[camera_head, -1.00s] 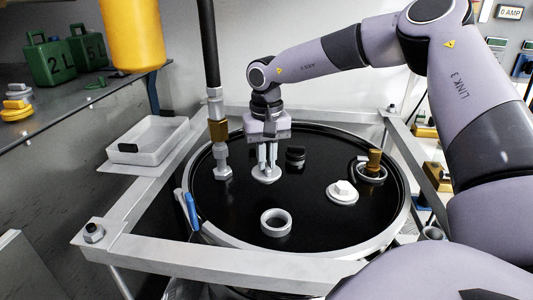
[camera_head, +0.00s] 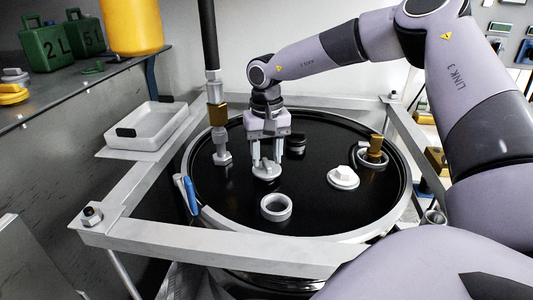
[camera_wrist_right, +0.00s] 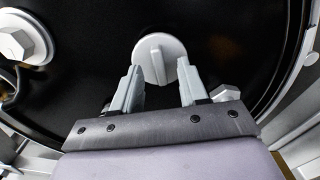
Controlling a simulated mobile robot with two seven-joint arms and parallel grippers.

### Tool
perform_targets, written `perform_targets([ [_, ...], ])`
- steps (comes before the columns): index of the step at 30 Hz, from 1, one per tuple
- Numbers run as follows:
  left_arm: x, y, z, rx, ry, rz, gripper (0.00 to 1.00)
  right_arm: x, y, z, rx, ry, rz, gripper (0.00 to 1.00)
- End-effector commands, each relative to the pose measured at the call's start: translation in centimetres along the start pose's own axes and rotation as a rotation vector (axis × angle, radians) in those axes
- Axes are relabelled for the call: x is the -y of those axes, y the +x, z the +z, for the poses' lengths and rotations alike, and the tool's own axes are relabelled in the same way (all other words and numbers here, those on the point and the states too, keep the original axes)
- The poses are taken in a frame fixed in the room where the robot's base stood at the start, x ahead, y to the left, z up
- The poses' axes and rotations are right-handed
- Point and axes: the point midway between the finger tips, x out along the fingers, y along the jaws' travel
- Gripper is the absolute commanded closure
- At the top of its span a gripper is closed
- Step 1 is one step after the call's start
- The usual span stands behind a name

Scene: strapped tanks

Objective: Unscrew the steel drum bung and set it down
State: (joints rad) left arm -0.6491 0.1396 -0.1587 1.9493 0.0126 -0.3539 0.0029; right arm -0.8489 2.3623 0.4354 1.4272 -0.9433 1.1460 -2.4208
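A light grey bung (camera_head: 266,172), a round disc with a raised grip bar, sits on the black drum top (camera_head: 318,210) left of its middle. It also shows in the right wrist view (camera_wrist_right: 161,57), just beyond the fingertips. My right gripper (camera_head: 268,154) points down directly above it. Its two fingers stand wide apart, one to each side of the grip bar, with visible gaps; nothing is held. I cannot tell whether the bung is seated in its thread. My left gripper is not in view.
A vertical pipe (camera_head: 217,116) stands left of the gripper. A white hex plug (camera_head: 343,177), a white ring (camera_head: 276,208), a dark cap (camera_head: 296,144) and a brass fitting (camera_head: 375,148) stand on the drum top. A frame (camera_head: 190,245) surrounds it. A white tray (camera_head: 150,128) sits left, looking empty.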

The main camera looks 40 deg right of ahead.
Motion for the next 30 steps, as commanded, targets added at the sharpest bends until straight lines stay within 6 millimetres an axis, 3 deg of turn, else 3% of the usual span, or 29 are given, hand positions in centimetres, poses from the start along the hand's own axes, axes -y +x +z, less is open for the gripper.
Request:
perform_targets([
  [5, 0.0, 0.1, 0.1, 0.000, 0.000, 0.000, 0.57, 0.0, -1.0, -0.1, -0.003, 0.000, -0.002, 0.57],
  [13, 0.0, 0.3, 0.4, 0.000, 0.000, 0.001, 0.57, 0.0, -5.3, -0.1, -0.004, 0.001, -0.001, 0.57],
  [18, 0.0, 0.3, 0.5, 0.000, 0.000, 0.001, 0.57, 0.0, -6.9, 0.0, -0.001, 0.000, -0.001, 0.57],
  [30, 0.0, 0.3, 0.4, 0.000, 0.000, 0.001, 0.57, 0.0, -7.2, 0.0, 0.000, 0.000, 0.000, 0.57],
])
